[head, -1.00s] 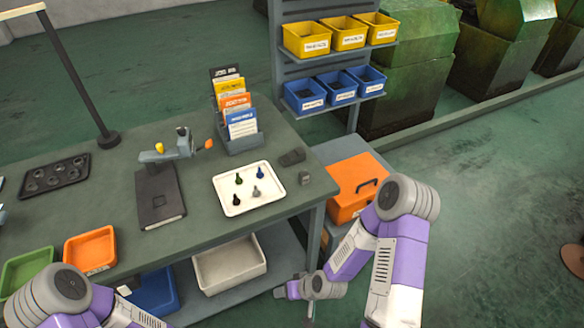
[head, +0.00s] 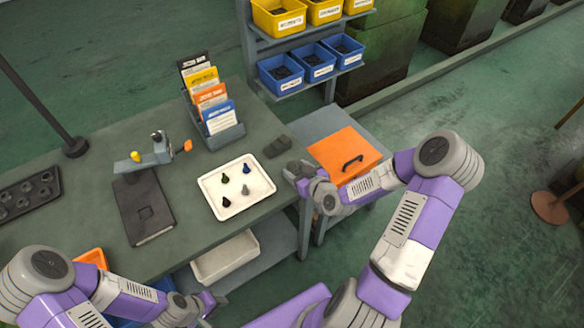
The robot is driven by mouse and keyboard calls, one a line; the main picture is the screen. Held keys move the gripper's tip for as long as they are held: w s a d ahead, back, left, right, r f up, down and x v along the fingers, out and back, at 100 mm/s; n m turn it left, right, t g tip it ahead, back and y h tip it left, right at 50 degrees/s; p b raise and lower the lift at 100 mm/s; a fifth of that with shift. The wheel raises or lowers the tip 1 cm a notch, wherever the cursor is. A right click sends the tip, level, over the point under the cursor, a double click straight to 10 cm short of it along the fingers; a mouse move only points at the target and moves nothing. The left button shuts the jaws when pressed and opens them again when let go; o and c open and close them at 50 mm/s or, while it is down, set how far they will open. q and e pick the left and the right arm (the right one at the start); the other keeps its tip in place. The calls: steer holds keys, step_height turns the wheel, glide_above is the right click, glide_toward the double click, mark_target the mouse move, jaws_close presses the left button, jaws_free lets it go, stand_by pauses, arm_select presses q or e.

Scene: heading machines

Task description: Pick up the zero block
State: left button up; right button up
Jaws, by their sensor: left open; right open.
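The small grey block near the table's right corner, which I take for the zero block, is largely hidden by my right gripper (head: 293,173). I cannot clearly tell block from fingers there. My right gripper reaches over the corner, right of the white tray, and is open. I cannot tell whether it touches the block. My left gripper (head: 207,303) is low in front of the table, far from that corner. It is open and empty.
A white tray (head: 208,186) with several small pieces lies left of my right gripper. A dark object (head: 278,146) lies behind it. An orange case (head: 345,155) stands to the right. A binder (head: 143,208) and card rack (head: 214,130) are further left.

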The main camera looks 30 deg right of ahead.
steer(key=shift+x, duration=1.45)
jaws_close()
steer(key=shift+r, duration=0.15)
